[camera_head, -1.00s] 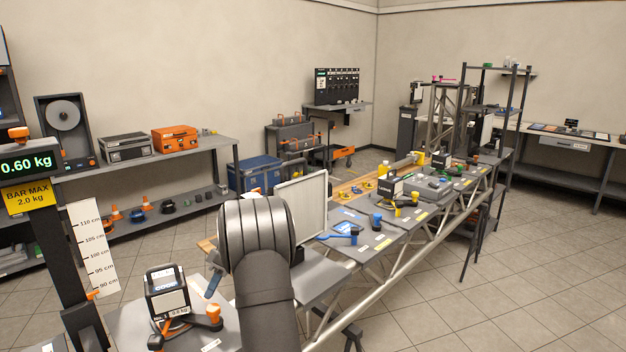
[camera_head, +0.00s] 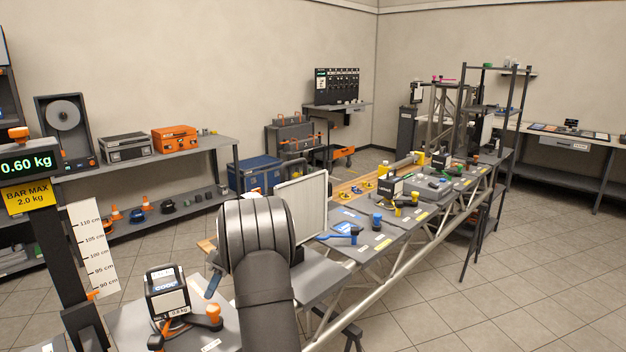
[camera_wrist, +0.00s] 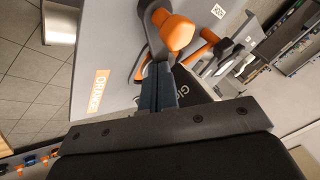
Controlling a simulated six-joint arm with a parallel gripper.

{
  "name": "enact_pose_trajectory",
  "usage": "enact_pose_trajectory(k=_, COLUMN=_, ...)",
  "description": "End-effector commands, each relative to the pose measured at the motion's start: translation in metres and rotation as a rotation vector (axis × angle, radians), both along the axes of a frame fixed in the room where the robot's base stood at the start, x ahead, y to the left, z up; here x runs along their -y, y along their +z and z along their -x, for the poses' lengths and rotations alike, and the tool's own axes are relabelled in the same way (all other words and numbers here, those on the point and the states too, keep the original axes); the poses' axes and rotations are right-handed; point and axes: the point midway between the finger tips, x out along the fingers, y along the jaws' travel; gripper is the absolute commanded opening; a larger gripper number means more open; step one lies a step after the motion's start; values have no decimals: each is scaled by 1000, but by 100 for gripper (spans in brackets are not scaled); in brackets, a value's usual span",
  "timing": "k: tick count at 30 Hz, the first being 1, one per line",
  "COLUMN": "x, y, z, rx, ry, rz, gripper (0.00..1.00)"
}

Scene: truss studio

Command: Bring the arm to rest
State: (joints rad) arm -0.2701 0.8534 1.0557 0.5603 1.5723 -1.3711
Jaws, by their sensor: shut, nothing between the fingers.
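My gripper (camera_wrist: 168,88) shows in the wrist view with its two blue-grey fingers together and nothing between them. It points over a grey surface (camera_wrist: 115,40) with an orange label (camera_wrist: 99,92). In the head view my arm rises at the lower middle and its rounded dark joint covers part of the bench. An orange-knobbed clamp (camera_wrist: 174,32) lies just beyond the fingertips in the wrist view; I cannot tell whether they touch it. The same clamp seems to show in the head view (camera_head: 213,312), left of my arm.
A black box (camera_head: 167,293) stands on the left plate beside the clamp. A scale display (camera_head: 28,162) reads 0.60 kg. A pale upright panel (camera_head: 301,207) is close behind my arm. A long truss bench (camera_head: 410,235) with tools runs back right; floor (camera_head: 530,270) is clear there.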

Motion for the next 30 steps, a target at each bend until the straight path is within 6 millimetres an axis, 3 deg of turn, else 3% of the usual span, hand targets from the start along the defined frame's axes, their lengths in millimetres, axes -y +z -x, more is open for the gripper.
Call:
enact_pose_trajectory(k=6, x=-32, y=-31, z=-2, rx=-2, ry=1, rz=0, gripper=0)
enact_pose_trajectory(k=11, x=-31, y=-63, z=-2, rx=-3, ry=-2, rz=1, gripper=0)
enact_pose_trajectory(k=15, x=-14, y=-58, z=-12, rx=2, ry=-145, rz=0, gripper=0)
enact_pose_trajectory(k=30, x=13, y=-58, z=-18, rx=1, ry=-605, rz=0, gripper=0)
